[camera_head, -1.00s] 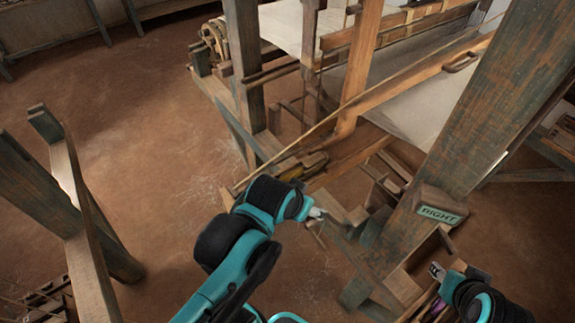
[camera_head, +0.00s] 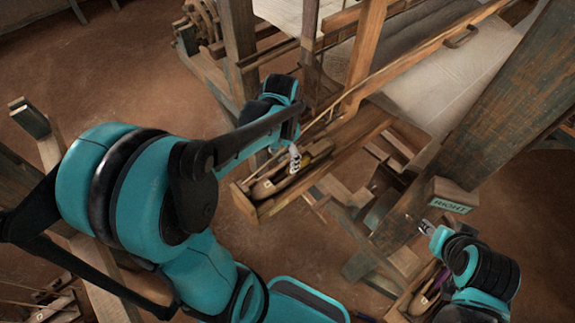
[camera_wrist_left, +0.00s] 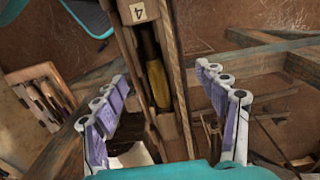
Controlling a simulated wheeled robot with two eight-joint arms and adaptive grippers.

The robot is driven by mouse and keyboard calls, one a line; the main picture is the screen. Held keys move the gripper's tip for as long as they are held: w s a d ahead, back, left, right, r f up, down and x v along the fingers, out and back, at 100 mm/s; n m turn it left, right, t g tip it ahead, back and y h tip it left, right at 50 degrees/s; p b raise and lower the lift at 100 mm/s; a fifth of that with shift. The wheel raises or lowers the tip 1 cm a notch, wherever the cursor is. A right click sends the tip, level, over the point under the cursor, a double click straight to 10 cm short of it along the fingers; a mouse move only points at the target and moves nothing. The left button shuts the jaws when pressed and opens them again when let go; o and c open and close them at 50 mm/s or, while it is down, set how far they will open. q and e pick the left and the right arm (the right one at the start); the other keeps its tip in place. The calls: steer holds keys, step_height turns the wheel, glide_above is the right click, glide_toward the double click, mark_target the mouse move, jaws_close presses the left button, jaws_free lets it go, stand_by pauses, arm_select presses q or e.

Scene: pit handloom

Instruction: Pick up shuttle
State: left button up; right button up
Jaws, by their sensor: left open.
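A long wooden shuttle (camera_head: 268,186) lies in the open wooden box at the near end of the loom's beam (camera_head: 340,155) in the head view. In the left wrist view, a yellow piece (camera_wrist_left: 157,82), perhaps yarn in the shuttle, shows in the narrow wooden channel below a tag marked 4. My left gripper (camera_head: 295,158) is just above the box; in its wrist view its open fingers (camera_wrist_left: 162,80) are on either side of the channel, with nothing held. My right gripper (camera_head: 426,228) is at the lower right, apart from the shuttle; its jaws are too small to read.
A thick slanted post (camera_head: 490,130) and a block labelled RIGHT (camera_head: 452,195) stand beside my right gripper. A box of several coloured pieces (camera_head: 425,292) lies below. Loom posts (camera_head: 240,50) rise behind my left gripper. Brown floor (camera_head: 100,60) is open at left.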

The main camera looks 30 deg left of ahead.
mark_target(287, 172)
arm_select(q)
steer(key=shift+s+d+f, duration=0.2)
steer(key=shift+d+f, duration=0.65)
steer(key=shift+f, duration=0.05)
steer(key=f, duration=0.2)
steer(key=f+b, duration=0.1)
steer(key=f, duration=0.1)
steer(key=shift+w+a, duration=0.25)
steer(key=shift+a, duration=0.15)
steer(key=shift+d+f, duration=0.1)
steer(key=shift+s+d, duration=0.15)
steer(key=shift+d, duration=0.05)
steer(key=shift+a, duration=0.1)
steer(key=c, duration=1.5)
